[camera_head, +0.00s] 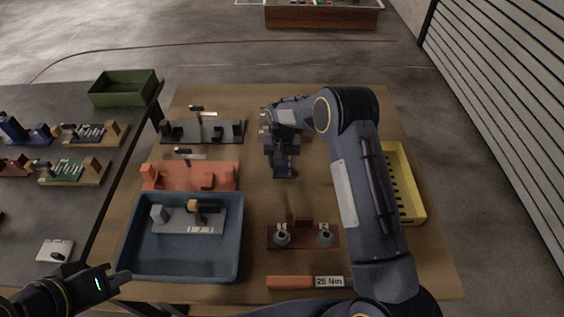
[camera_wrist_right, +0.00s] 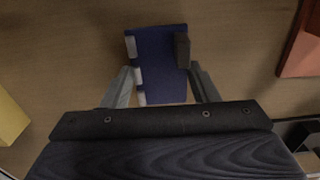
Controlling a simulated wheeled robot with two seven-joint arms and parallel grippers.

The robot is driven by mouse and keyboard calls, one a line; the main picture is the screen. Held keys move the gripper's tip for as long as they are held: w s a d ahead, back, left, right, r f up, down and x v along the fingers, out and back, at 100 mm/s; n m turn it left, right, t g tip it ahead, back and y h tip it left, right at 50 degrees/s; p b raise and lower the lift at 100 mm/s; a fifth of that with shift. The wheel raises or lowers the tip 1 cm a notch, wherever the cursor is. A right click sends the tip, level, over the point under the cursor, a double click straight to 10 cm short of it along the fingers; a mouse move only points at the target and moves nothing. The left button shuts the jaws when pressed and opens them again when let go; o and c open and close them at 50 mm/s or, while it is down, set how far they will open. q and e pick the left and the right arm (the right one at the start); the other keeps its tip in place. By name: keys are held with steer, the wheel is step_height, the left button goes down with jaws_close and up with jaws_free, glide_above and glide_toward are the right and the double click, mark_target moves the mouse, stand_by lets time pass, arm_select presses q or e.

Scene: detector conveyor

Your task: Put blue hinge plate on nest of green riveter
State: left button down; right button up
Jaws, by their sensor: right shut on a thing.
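How far the plate is above the table I cannot tell. A fixture with a green plate and wooden base (camera_head: 75,172), possibly the green riveter, stands on the grey table at left. My left gripper (camera_head: 118,278) is at the lower left, seemingly empty.
A blue tray (camera_head: 128,250) holds a grey fixture. Orange (camera_head: 165,176) and dark grey (camera_head: 175,131) fixtures stand behind it. A dark red stand (camera_head: 303,240), a torque tool (camera_head: 290,282) and a yellow crate (camera_head: 412,205) are nearby. A green bin (camera_head: 122,92) stands at back left.

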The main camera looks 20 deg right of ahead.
steer(key=shift+f, duration=0.15)
steer(key=o, duration=1.1)
